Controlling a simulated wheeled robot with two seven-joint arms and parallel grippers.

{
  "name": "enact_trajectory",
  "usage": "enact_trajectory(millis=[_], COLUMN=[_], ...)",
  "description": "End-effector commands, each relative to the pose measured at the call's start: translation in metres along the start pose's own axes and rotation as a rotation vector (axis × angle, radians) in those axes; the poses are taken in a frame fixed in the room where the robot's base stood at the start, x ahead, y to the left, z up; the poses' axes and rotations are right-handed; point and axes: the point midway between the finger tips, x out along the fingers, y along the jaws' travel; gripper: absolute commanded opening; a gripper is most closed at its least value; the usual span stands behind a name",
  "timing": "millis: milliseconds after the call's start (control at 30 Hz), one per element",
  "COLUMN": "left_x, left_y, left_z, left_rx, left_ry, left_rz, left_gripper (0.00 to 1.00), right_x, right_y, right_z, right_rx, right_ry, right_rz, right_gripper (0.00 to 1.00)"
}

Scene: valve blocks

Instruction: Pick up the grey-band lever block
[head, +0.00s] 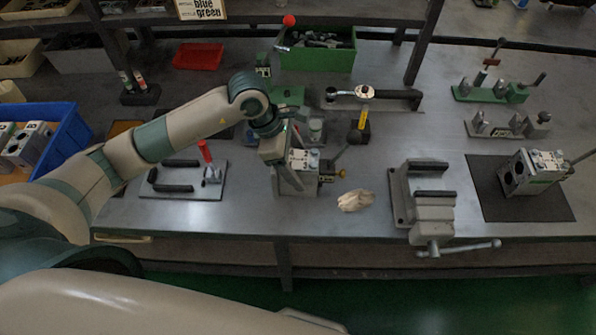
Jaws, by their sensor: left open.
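A grey valve block (303,162) with a pale top, a brass-coloured side fitting and a dark lever stands on the bench near the middle. My left gripper (289,182) is open, pointing down at this block's left side and partly hiding it; I cannot tell whether the fingers touch it. A second lever block (534,172) with two dark round ports and a greenish lower edge stands on a black mat (492,200) at the right. Band colours are too small to be sure of. My right gripper is not in view.
A vise (432,208) stands at the front right, with a crumpled cloth (355,200) left of it. A plate with black holders and a red-handled tool (186,192) lies left. A blue bin (66,136) holds more blocks. Green bin (318,58) and shelf posts stand behind.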

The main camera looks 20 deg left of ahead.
Motion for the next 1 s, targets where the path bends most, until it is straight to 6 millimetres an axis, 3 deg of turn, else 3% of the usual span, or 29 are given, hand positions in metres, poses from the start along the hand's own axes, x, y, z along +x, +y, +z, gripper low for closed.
enact_trajectory(millis=[133, 167, 433, 1000], left_x=[-0.0003, -0.0003, -0.0005, -0.0089], left_y=[0.0001, 0.0001, 0.0002, 0.0022], left_z=[0.0000, 0.0000, 0.0000, 0.0049], left_rx=[0.000, 0.000, 0.000, 0.002], left_ry=[0.000, 0.000, 0.000, -0.006], left_rz=[0.000, 0.000, 0.000, 0.006], left_gripper=[0.69, 0.64, 0.00, 0.00], right_x=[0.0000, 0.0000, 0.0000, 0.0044], right_y=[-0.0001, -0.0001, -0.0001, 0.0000], right_z=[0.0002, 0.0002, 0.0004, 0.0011], right_rx=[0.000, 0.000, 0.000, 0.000], right_ry=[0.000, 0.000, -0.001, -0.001], right_rz=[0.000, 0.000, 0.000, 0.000], right_gripper=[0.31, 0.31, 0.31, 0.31])
